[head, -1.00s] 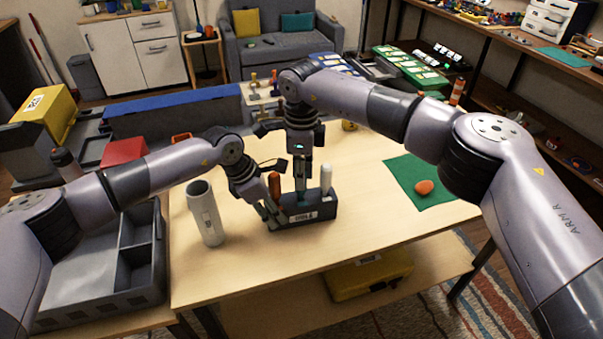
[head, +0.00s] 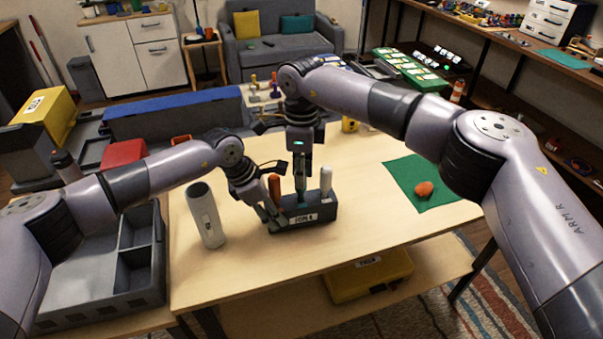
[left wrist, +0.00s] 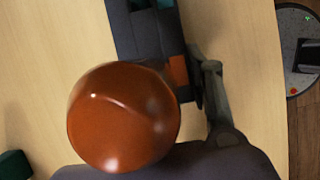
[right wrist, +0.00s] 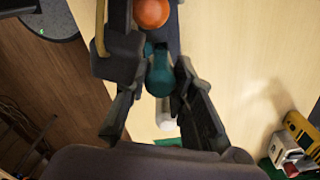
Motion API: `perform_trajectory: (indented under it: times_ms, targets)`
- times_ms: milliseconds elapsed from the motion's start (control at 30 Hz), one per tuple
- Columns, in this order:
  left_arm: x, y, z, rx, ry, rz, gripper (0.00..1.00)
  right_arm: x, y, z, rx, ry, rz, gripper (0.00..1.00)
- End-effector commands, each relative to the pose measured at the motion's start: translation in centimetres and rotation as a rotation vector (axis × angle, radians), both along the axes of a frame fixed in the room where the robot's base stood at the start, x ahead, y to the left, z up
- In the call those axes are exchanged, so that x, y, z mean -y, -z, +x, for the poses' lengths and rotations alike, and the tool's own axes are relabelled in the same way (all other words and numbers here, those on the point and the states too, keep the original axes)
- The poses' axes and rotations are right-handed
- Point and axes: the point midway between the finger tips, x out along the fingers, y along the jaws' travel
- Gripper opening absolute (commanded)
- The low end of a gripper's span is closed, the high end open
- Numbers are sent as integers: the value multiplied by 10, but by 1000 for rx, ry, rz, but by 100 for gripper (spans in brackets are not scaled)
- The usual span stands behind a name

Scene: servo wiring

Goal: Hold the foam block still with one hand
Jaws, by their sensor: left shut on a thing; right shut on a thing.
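The dark grey foam block (head: 322,213) with a white label on its front stands on the wooden table. It holds an orange-handled tool (head: 274,187), a teal-handled tool (head: 301,186) and a white-handled tool (head: 325,180), all roughly upright. My left gripper (head: 268,216) is low at the block's left end, shut on the block. In the left wrist view the round orange handle top (left wrist: 123,117) hides part of the block (left wrist: 150,38). My right gripper (head: 301,178) points down from above, shut on the teal handle, which shows between its fingers in the right wrist view (right wrist: 160,75).
A white-grey cylinder (head: 206,216) stands just left of the block. A green mat (head: 410,172) with an orange lump (head: 424,189) lies at the right. A grey divided tray (head: 92,270) is at the far left. The table front and right of the block are clear.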

Motion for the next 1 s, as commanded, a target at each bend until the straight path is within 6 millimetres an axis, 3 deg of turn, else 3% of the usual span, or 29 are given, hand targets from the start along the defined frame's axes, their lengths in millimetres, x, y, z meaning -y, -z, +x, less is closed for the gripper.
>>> perform_trajectory:
  times_ms: [1000]
  targets:
    - [-1, 2, -1, -3, 0, 3, 18, 0, -20, 1, 3, 0, 1, 0]
